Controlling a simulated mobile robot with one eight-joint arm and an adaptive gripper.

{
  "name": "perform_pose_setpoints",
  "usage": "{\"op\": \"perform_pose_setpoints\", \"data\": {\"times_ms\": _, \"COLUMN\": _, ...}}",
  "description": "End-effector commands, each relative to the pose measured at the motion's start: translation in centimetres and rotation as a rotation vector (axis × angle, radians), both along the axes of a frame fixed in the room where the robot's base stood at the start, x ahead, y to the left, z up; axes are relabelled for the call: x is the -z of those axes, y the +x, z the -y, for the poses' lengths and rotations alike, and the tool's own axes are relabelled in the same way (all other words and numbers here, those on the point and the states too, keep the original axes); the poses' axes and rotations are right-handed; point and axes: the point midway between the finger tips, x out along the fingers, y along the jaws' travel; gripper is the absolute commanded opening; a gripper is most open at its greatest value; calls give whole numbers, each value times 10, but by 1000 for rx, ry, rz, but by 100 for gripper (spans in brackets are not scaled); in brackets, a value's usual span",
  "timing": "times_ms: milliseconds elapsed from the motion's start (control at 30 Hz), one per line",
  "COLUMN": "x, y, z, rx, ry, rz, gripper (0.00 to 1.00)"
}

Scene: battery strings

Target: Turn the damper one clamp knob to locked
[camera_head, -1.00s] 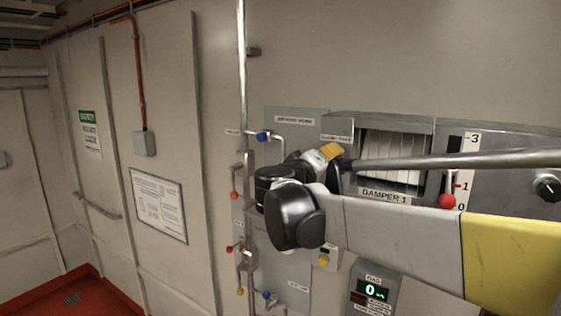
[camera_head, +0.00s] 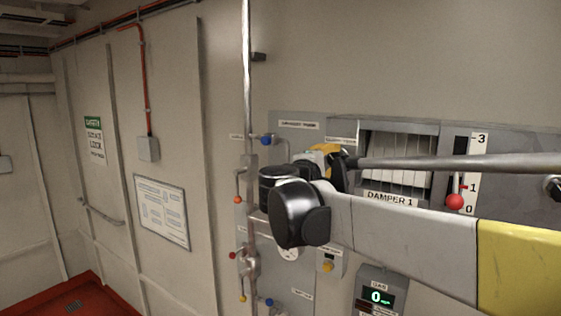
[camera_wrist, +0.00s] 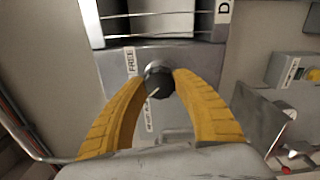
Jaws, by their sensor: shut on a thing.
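The clamp knob (camera_wrist: 158,82) is a small dark round knob on the damper one housing. In the wrist view it sits between the tips of the two yellow fingers of my gripper (camera_wrist: 160,77), which is shut on it. A pale pointer line shows on the knob. A label reading FREE (camera_wrist: 130,62) stands beside it; the other lettering below is too small to read. In the head view my gripper (camera_head: 326,150) is at the left side of the DAMPER 1 housing (camera_head: 428,128), and my arm hides the knob there.
Damper louvres (camera_head: 395,150) stand right of my gripper. A red-ball lever (camera_head: 454,202) is beside a 0 to 3 scale. My arm crosses in front of the panel. Valves with blue (camera_head: 266,140) and orange handles and pipes are at left. A gas meter (camera_head: 377,296) is below.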

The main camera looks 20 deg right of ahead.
Motion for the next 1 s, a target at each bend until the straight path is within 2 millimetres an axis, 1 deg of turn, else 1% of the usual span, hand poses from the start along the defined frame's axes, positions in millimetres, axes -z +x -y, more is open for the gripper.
{"op": "perform_pose_setpoints", "data": {"times_ms": 267, "x": -1, "y": 0, "z": 0, "rx": -1, "ry": -42, "rz": -52, "gripper": 3}}
{"op": "perform_pose_setpoints", "data": {"times_ms": 700, "x": -1, "y": 0, "z": 0, "rx": -1, "ry": -47, "rz": -59, "gripper": 3}}
{"op": "perform_pose_setpoints", "data": {"times_ms": 733, "x": -1, "y": 0, "z": 0, "rx": -1, "ry": -47, "rz": -59, "gripper": 39}}
{"op": "perform_pose_setpoints", "data": {"times_ms": 800, "x": -1, "y": 0, "z": 0, "rx": 0, "ry": -46, "rz": -58, "gripper": 57}}
{"op": "perform_pose_setpoints", "data": {"times_ms": 1000, "x": 0, "y": 0, "z": 0, "rx": 0, "ry": -46, "rz": -58, "gripper": 57}}
